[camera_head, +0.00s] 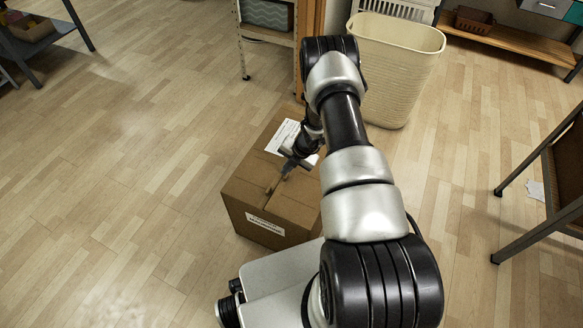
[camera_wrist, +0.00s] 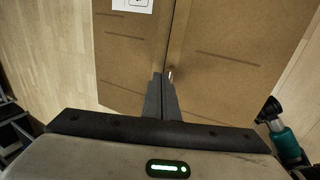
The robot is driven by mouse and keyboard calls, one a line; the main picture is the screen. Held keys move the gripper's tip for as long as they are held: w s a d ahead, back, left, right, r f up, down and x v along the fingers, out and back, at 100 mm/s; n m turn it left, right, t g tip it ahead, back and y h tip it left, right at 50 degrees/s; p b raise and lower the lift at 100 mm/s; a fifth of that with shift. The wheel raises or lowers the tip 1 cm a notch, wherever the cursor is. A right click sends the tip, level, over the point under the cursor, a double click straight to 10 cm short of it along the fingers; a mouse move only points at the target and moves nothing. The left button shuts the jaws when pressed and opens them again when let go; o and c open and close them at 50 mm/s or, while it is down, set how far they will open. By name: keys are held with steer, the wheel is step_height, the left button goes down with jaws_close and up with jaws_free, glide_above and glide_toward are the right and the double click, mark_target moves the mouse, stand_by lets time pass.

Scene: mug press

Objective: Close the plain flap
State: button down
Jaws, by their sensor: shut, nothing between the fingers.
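A brown cardboard box (camera_head: 245,193) stands on the floor in front of my base, partly hidden by my arm. In the wrist view its top shows two panels meeting at a narrow seam. The left panel is the flap with a white printed label (camera_wrist: 133,5); the right one is the plain flap (camera_wrist: 235,45). Both look nearly flat, though a slight tilt is hard to judge. My gripper (camera_head: 287,168) is shut and empty, pointing down at the box top. In the wrist view its fingertips (camera_wrist: 160,77) are by the seam; I cannot tell if they touch.
A tall cream bin (camera_head: 400,75) stands behind the box to the right. A shelf unit (camera_head: 268,35) is behind to the left, and a dark-legged table (camera_head: 545,175) is at the right. The wooden floor left of the box is clear.

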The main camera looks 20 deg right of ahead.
steer(key=shift+b+x, duration=0.4)
steer(key=shift+x, duration=0.4)
steer(key=shift+f, duration=0.15)
steer(key=shift+d, duration=0.1)
steer(key=p+v, duration=0.5)
steer(key=v, duration=1.2)
steer(key=shift+r, duration=0.4)
